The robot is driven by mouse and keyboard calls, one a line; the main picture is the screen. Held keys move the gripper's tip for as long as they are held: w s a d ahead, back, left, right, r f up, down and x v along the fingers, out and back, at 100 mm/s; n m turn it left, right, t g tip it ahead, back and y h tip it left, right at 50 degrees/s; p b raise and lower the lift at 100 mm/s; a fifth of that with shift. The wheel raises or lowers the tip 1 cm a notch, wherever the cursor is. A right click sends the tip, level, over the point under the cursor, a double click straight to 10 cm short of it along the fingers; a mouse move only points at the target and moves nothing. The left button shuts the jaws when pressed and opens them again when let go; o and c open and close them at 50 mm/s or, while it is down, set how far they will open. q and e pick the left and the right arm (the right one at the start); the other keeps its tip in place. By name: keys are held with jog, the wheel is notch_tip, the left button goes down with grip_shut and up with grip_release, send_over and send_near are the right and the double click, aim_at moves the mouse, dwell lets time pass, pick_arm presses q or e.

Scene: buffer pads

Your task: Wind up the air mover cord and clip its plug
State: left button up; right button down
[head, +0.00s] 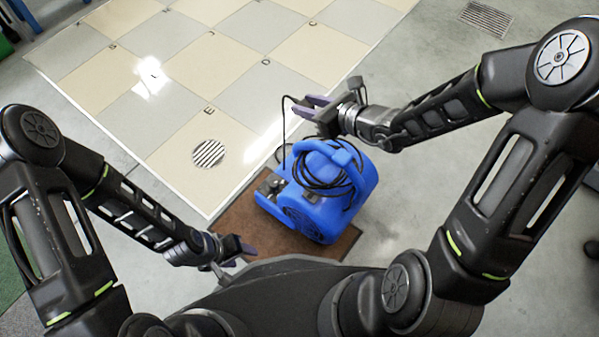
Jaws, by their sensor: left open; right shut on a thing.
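The blue air mover (312,212) stands on a brown mat (235,222) in front of me. Its black cord (325,172) lies in several loops around the handle at the top. A length of cord rises from the left side of the air mover to my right gripper (312,106). My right gripper is above the far side of the air mover, shut on the cord. I cannot make out the plug. My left gripper (243,250) is open and empty, low at the near left of the air mover, apart from it.
A rectangular floor grate (487,18) is at the far right. Bare concrete to the right of the mat is clear.

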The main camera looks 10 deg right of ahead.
pick_arm(q)
notch_tip(320, 180, down, 7)
jog(key=w+b, duration=0.1)
jog(key=b, duration=0.3)
jog(key=shift+a+r+b, duration=0.2)
jog(key=shift+a+b, duration=0.15)
jog(key=shift+b, duration=0.05)
pick_arm(e)
jog(key=s+a+f, duration=0.1)
jog(key=s+f, duration=0.2)
jog(key=f, duration=0.4)
jog(key=s+a+f+n+g+y, duration=0.1)
jog(key=s+a+f, duration=0.1)
jog(key=s+f, duration=0.2)
notch_tip(320, 180, down, 3)
jog(key=shift+a+r+n, duration=0.1)
jog(key=shift+a+n, duration=0.2)
pick_arm(q)
jog(key=shift+f, duration=0.1)
